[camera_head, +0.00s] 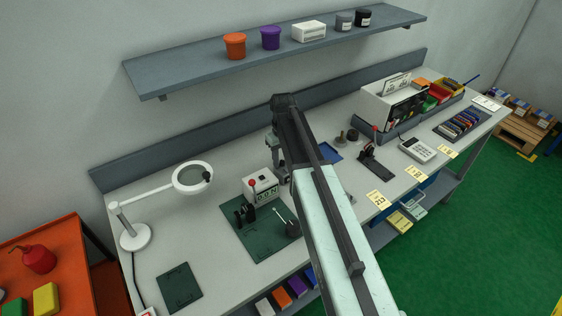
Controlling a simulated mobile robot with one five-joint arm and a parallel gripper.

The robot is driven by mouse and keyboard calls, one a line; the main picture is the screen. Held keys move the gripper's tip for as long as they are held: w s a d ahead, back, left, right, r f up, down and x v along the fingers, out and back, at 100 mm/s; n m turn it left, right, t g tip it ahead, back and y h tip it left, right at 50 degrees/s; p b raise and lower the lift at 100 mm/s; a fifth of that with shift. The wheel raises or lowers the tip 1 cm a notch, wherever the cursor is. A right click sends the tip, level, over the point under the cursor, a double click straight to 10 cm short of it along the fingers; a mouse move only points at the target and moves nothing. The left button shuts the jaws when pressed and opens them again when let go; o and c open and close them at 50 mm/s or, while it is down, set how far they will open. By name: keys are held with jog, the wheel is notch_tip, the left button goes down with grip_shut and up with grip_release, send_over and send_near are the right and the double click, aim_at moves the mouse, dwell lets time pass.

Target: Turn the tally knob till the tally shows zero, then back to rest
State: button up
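The tally is a small white box (263,186) with a row of dark-framed digits on its front, at the back of a dark green mat. The digits are too small to read surely. A red ball (251,183) shows at its left side, above a black lever device; I cannot tell whether it belongs to the tally. I cannot make out the tally knob; it may be behind my gripper. My gripper (282,172) hangs down from my arm at the tally's right side. Its fingers are small and partly hidden, so neither contact nor opening can be told.
The green mat (262,236) also bears a small dark device with a lever (291,228). A white magnifier lamp (192,178) stands left. A shelf (190,71) with pots runs above. A red-handled lever tool (374,150) stands right.

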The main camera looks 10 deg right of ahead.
grip_shut()
jog(key=m, duration=0.3)
jog(key=shift+m, duration=2.1)
